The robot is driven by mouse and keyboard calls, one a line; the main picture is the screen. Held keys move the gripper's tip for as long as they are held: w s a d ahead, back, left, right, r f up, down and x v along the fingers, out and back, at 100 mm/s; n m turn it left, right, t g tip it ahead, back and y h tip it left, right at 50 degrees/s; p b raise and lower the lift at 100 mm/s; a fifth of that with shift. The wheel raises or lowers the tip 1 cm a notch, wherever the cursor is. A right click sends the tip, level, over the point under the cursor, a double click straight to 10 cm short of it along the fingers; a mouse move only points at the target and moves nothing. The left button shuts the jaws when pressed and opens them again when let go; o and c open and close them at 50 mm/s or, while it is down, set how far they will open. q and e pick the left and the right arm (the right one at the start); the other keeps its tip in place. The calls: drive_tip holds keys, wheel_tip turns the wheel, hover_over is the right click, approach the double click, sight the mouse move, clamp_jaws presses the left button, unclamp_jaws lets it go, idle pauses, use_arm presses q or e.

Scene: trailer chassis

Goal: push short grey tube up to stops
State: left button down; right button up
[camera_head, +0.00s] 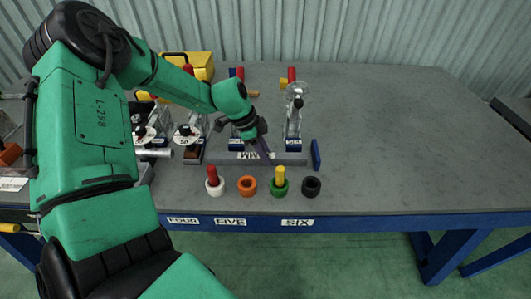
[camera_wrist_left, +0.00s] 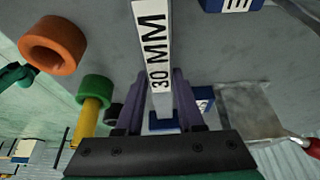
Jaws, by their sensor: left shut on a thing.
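The short grey tube (camera_head: 292,158) lies left to right on the table, with a white label reading "MM" in the head view. In the left wrist view its label (camera_wrist_left: 155,45) reads "30 MM". My right gripper is out of view.
White, orange (camera_head: 247,186), green (camera_head: 279,187) and black (camera_head: 311,187) rings line the near side. A clamp (camera_head: 294,115) stands behind the tube; more clamps (camera_head: 187,132) stand left. A yellow box (camera_head: 200,62) sits at the back. The table's right side (camera_head: 420,140) is clear.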

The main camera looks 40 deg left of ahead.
use_arm(q)
drive_tip(key=shift+w+d+b, duration=0.65)
drive_tip(key=shift+d, duration=0.25)
idle(0.6)
drive_tip(key=shift+w+a+r, duration=0.1)
drive_tip(key=shift+w+a, duration=0.1)
drive_tip(key=shift+w, duration=0.05)
drive_tip(key=shift+w+a+b, duration=0.15)
drive_tip(key=shift+w+b, duration=0.1)
drive_tip(key=shift+b, duration=0.15)
drive_tip(key=shift+w+a+b, duration=0.4)
drive_tip(key=shift+w+b, duration=0.05)
drive_tip(key=shift+w, duration=0.1)
